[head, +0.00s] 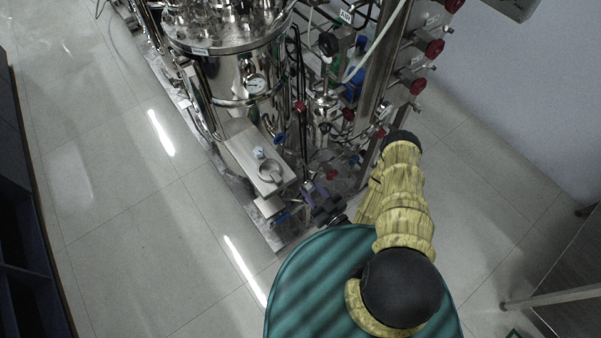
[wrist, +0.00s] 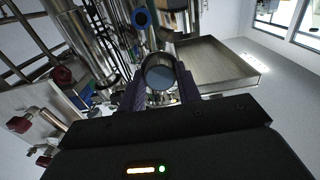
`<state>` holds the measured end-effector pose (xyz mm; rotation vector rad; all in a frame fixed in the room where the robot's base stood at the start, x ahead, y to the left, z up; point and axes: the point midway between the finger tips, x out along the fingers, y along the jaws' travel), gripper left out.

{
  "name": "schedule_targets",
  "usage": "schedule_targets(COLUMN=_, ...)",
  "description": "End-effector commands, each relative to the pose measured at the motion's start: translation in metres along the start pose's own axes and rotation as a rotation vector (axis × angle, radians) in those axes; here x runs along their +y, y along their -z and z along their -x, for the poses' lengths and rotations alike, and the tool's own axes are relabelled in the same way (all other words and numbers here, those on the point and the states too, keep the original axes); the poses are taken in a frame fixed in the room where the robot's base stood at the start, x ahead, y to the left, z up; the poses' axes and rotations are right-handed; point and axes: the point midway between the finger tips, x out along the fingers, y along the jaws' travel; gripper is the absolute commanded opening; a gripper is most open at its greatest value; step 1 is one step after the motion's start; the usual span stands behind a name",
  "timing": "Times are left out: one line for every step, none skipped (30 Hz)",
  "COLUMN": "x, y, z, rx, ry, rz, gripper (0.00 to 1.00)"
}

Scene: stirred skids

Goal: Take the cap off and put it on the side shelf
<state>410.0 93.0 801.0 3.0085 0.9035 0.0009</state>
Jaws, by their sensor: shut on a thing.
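The cap (wrist: 160,76), a round metal piece with a shiny rim and a dark blue-grey face, sits between my fingertips in the wrist view. My gripper (wrist: 161,93) has purple fingers shut on it from both sides. More shiny metal shows just below it; I cannot tell whether the two are joined. In the head view my gripper (head: 314,196) is low beside the skid, right of the side shelf, and the cap cannot be made out there. The side shelf (head: 240,146) is a flat metal tray; it also shows in the wrist view (wrist: 222,62), beyond and right of the cap.
A metal ring or cup (head: 271,171) and a small blue-topped piece (head: 258,153) are at the shelf. A large steel vessel (head: 243,80) stands behind it. Pipes and red-handled valves (head: 434,48) crowd the right. The floor (head: 120,230) left of the skid is clear.

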Motion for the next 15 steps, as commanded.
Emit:
schedule_targets(x=0.003, y=0.002, z=-0.001, rx=0.001, ry=-0.019, rz=0.000, gripper=0.06)
schedule_targets(x=0.005, y=0.003, z=-0.002, rx=0.001, ry=-0.035, rz=0.000, gripper=0.06)
schedule_targets(x=0.009, y=0.006, z=-0.003, rx=0.002, ry=-0.060, rz=-0.001, gripper=0.06)
schedule_targets(x=0.013, y=0.009, z=-0.004, rx=0.002, ry=-0.083, rz=0.000, gripper=0.06)
schedule_targets(x=0.016, y=0.012, z=-0.006, rx=0.003, ry=-0.108, rz=-0.001, gripper=0.06)
schedule_targets(x=0.023, y=0.016, z=-0.008, rx=0.003, ry=-0.147, rz=0.000, gripper=0.06)
schedule_targets(x=0.029, y=0.020, z=-0.009, rx=0.003, ry=-0.180, rz=0.000, gripper=0.06)
schedule_targets(x=0.035, y=0.025, z=-0.011, rx=0.003, ry=-0.213, rz=0.000, gripper=0.06)
schedule_targets(x=0.043, y=0.031, z=-0.013, rx=0.002, ry=-0.259, rz=0.000, gripper=0.06)
schedule_targets(x=0.050, y=0.036, z=-0.014, rx=0.003, ry=-0.294, rz=-0.001, gripper=0.06)
schedule_targets(x=0.057, y=0.042, z=-0.015, rx=0.003, ry=-0.328, rz=-0.001, gripper=0.06)
schedule_targets(x=0.067, y=0.049, z=-0.017, rx=0.002, ry=-0.371, rz=-0.002, gripper=0.06)
schedule_targets(x=0.074, y=0.055, z=-0.017, rx=0.002, ry=-0.403, rz=-0.001, gripper=0.06)
schedule_targets(x=0.082, y=0.060, z=-0.018, rx=0.002, ry=-0.433, rz=-0.002, gripper=0.06)
schedule_targets(x=0.091, y=0.068, z=-0.018, rx=0.002, ry=-0.469, rz=-0.003, gripper=0.06)
